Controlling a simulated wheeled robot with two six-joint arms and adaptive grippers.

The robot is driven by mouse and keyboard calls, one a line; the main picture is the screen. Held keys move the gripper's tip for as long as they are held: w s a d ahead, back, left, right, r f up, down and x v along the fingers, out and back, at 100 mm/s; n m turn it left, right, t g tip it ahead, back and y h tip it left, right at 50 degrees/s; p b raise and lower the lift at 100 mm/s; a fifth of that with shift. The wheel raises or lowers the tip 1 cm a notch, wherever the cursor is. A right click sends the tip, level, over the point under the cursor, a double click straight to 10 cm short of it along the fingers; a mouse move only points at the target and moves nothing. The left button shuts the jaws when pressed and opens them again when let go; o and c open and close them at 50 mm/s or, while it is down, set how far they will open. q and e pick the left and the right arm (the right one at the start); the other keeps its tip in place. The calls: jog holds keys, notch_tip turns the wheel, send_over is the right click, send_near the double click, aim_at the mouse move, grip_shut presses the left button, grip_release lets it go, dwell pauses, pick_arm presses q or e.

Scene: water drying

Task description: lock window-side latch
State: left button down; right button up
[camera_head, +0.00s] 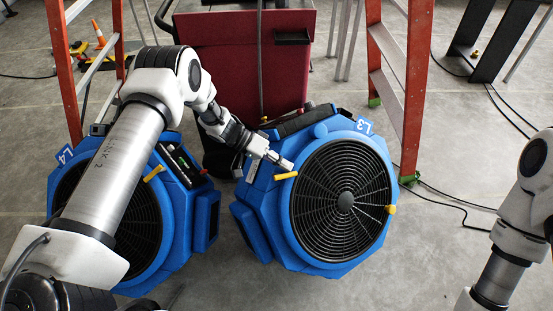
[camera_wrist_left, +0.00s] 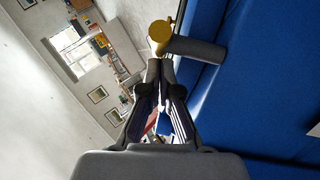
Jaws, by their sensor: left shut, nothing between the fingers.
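The blue fan marked L3 (camera_head: 262,195) stands on the floor in the middle of the head view. A yellow latch (camera_head: 285,176) is at its upper left rim, and another yellow latch (camera_head: 390,209) is at its right rim. My left gripper (camera_head: 288,164) is shut and empty, just above the upper left latch. In the left wrist view its fingertips (camera_wrist_left: 160,68) are close to a yellow, round-ended latch (camera_wrist_left: 160,33) beside a grey cylinder on the blue housing. I cannot tell whether they touch. My right gripper is out of view.
A second blue fan, L4 (camera_head: 205,212), stands at the left, partly behind my left arm. Orange ladder legs (camera_head: 402,90) and a dark red cabinet (camera_head: 235,60) stand behind. Black cables lie at the right. A window (camera_wrist_left: 78,48) shows in the wrist view.

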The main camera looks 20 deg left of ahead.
pick_arm(q)
jog(key=shift+w+d+f, duration=0.1)
jog(key=shift+d+f, duration=0.05)
jog(key=shift+d, duration=0.1)
jog(key=shift+d+f, duration=0.1)
dwell(0.3)
jog(key=shift+p, duration=0.4)
jog(key=shift+s+a, duration=0.2)
jog(key=shift+s, duration=0.3)
jog(key=shift+s+a+f+p, duration=0.1)
jog(key=shift+s+f+p, duration=0.1)
jog(key=shift+p, duration=0.1)
